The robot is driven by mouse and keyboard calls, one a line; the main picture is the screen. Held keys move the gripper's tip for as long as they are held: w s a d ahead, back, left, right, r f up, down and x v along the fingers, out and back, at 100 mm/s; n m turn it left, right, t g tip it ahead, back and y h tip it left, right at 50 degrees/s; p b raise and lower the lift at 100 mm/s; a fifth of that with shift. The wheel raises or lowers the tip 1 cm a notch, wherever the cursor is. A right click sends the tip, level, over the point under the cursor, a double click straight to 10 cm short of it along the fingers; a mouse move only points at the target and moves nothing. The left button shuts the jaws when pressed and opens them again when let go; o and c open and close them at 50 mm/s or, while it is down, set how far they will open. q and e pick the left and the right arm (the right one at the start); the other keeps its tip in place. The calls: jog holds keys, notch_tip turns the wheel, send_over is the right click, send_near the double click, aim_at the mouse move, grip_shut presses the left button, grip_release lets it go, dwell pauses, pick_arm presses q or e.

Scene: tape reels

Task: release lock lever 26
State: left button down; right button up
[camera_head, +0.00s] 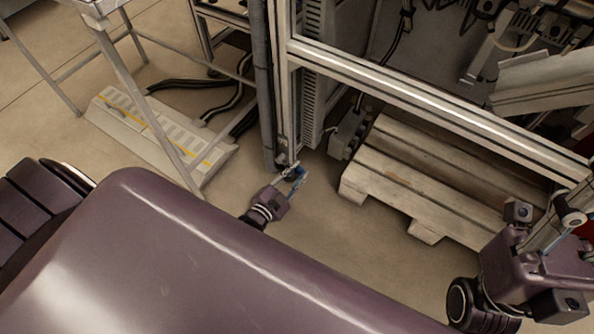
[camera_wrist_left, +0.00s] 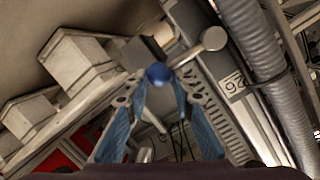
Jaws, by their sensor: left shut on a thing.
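Lock lever 26 shows in the left wrist view as a short metal rod with a round silver end (camera_wrist_left: 213,39) and a blue ball knob (camera_wrist_left: 157,75). A label reading 26 (camera_wrist_left: 234,84) is on the metal post beside it. My left gripper (camera_wrist_left: 163,88) has its blue-padded fingers closed at the blue knob, one on each side. In the head view my left gripper (camera_head: 298,180) is low at the foot of the frame post, with the blue knob (camera_head: 299,170) small at its tips. My right gripper (camera_head: 560,232) is at the right edge, its fingers unclear.
A wooden pallet (camera_head: 425,172) lies right of the left gripper, under the machine frame (camera_head: 420,92). A grey corrugated hose (camera_wrist_left: 255,45) runs beside the post. A low step with a yellow stripe (camera_head: 160,133) and black cables (camera_head: 190,85) are to the left.

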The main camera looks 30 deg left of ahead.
pick_arm(q)
jog(key=shift+s+a+f, duration=0.2)
jog(key=shift+a+f, duration=0.05)
jog(key=shift+a, duration=0.3)
jog(key=c, duration=1.7)
grip_release()
jog(key=shift+o, duration=0.2)
jog(key=shift+d+r, duration=0.1)
jog(key=shift+d, duration=0.15)
jog(key=v, duration=1.2)
jog(key=shift+r, duration=0.1)
jog(key=shift+c, duration=0.3)
